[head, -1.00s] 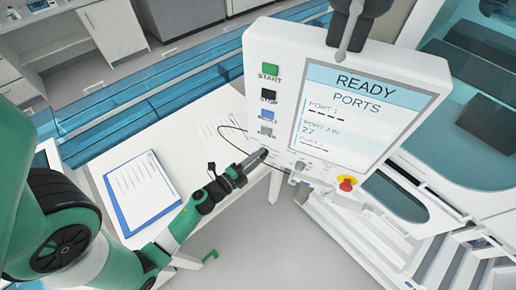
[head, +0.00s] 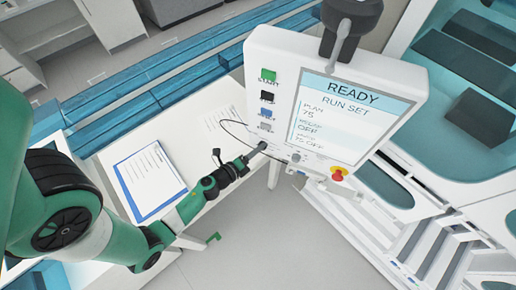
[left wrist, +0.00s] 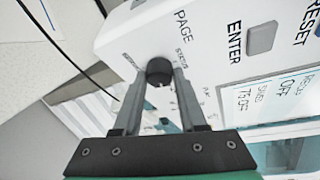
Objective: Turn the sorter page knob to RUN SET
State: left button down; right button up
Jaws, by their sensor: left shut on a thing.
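The sorter's white control panel (head: 275,50) stands at the upper middle of the head view. Its screen (head: 350,110) reads READY and RUN SET, with a PLAN line of 75 and OFF entries below. My left gripper (head: 261,147) is at the panel's lower left corner. In the left wrist view, the black round page knob (left wrist: 160,69) sits under the PAGE label, and my left gripper (left wrist: 160,77) is shut on it, one finger on each side. Small position labels ring the knob; its pointer is hard to read. My right gripper is not in view.
START (head: 267,76) and other buttons run up the panel's left side. A second small knob (head: 295,158) and a red emergency stop (head: 338,173) are along the lower edge. A clipboard (head: 148,180) lies on the white table below. A thin cable loops near my gripper.

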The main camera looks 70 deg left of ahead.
pick_arm(q)
jog(key=shift+c, duration=2.3)
grip_release()
jog(key=v, duration=1.1)
jog(key=shift+s+d, duration=0.15)
jog(key=shift+s, duration=0.1)
